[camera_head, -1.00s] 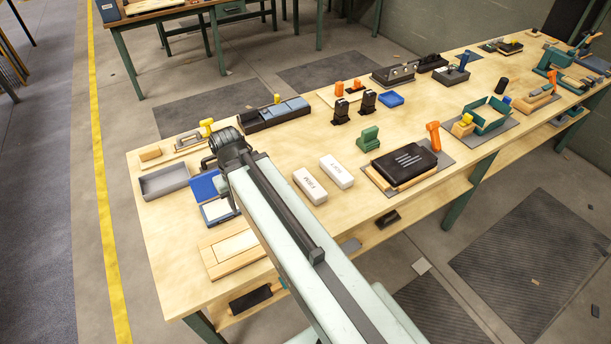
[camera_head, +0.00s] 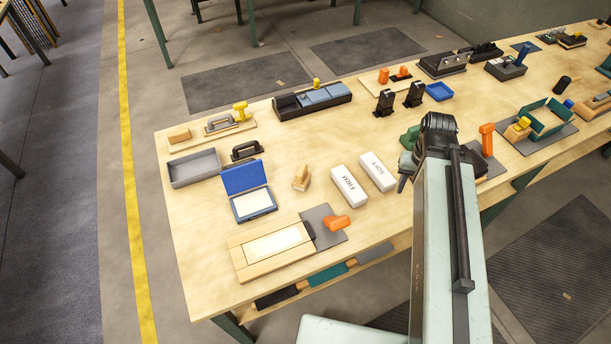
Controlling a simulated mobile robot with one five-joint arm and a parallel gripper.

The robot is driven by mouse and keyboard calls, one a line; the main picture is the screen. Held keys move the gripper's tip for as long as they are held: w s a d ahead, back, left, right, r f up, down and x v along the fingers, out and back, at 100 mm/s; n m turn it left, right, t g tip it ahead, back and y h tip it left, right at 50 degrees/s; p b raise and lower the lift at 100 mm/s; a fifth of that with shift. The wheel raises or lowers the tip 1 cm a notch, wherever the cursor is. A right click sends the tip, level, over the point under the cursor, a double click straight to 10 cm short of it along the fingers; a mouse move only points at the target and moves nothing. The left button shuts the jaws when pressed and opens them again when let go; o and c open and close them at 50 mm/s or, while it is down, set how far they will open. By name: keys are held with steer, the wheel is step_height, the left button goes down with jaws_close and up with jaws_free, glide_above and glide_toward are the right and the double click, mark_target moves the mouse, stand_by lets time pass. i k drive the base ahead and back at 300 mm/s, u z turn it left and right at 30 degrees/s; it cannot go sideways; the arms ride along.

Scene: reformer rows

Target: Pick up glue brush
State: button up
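My arm reaches up from the lower right of the head view, and its end bends down over the workbench (camera_head: 300,135). My gripper (camera_head: 403,180) is beside the right white block, with its fingers partly hidden and too small to read. I cannot say for certain which item is the glue brush. A small wooden piece with an upright grip (camera_head: 301,178) stands left of the white block marked FIRM (camera_head: 348,186). An orange-handled tool (camera_head: 336,223) lies on a grey plate at the front. My gripper is apart from both of these.
A blue open box (camera_head: 252,199), a grey tray (camera_head: 194,168) and a framed wooden board (camera_head: 271,250) are on the left. A black organiser (camera_head: 311,100) is at the back. A green object (camera_head: 410,138) is close to my arm. Bare wood lies between the items.

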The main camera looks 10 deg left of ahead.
mark_target(300, 178)
steer(key=u, duration=0.05)
steer(key=k, duration=0.75)
steer(key=u, duration=0.7)
steer(key=i, duration=1)
steer(key=u, duration=1.55)
steer(key=k, duration=0.4)
steer(key=u, duration=0.25)
steer(key=i, duration=0.5)
steer(key=z, duration=0.1)
